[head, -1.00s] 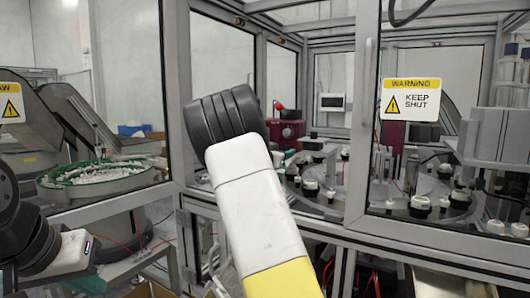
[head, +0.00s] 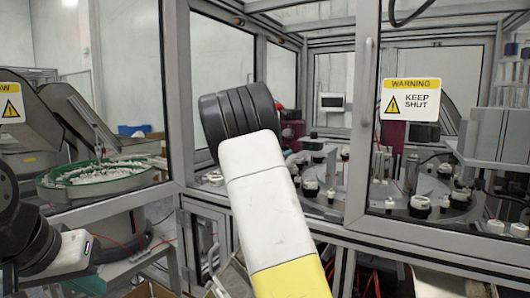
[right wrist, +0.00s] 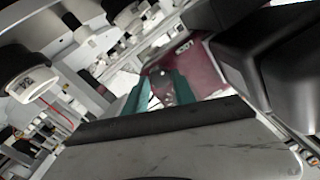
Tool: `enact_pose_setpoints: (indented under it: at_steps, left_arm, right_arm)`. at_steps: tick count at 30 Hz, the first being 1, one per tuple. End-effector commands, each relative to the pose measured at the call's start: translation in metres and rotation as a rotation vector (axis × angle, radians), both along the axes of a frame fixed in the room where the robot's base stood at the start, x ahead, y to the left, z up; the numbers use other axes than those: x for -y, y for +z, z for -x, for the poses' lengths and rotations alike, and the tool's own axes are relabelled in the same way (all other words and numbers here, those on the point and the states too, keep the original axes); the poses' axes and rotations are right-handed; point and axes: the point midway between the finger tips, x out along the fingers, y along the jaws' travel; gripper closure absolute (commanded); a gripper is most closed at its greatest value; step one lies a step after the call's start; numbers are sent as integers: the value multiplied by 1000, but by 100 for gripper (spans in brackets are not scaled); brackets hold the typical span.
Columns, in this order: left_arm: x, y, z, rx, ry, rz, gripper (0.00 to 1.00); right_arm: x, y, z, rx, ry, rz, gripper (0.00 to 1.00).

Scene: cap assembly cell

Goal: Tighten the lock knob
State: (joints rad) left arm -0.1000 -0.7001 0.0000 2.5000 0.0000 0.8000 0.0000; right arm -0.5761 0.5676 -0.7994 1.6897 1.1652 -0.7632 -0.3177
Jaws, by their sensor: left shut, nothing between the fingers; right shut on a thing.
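My right gripper (right wrist: 161,84) shows in the right wrist view, its two teal fingers pointing at a dark red unit (right wrist: 201,68). They are shut on a small part between their tips, which I take for the lock knob; it is mostly hidden and its turn angle cannot be read. In the head view the dark red unit (head: 292,130) stands inside the cell, partly behind my right arm. That arm hides the right gripper and the knob there.
A framed glass cell with a warning sign (head: 411,99) surrounds the work area. Inside, a round table (head: 345,200) carries several black-and-white fixtures. A green-rimmed feeder bowl (head: 100,178) with white parts stands at left. Posts (head: 363,120) stand close to my right arm.

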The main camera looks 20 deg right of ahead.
Motion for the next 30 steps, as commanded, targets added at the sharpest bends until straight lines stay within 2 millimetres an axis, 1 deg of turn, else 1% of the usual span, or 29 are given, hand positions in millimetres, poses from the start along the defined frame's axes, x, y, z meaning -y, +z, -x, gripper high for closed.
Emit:
enact_pose_setpoints:
  at_steps: [30]
  left_arm:
    - [0,0,0,0,0,0,100]
  right_arm:
    - [0,-1,0,718,1,-642,100]
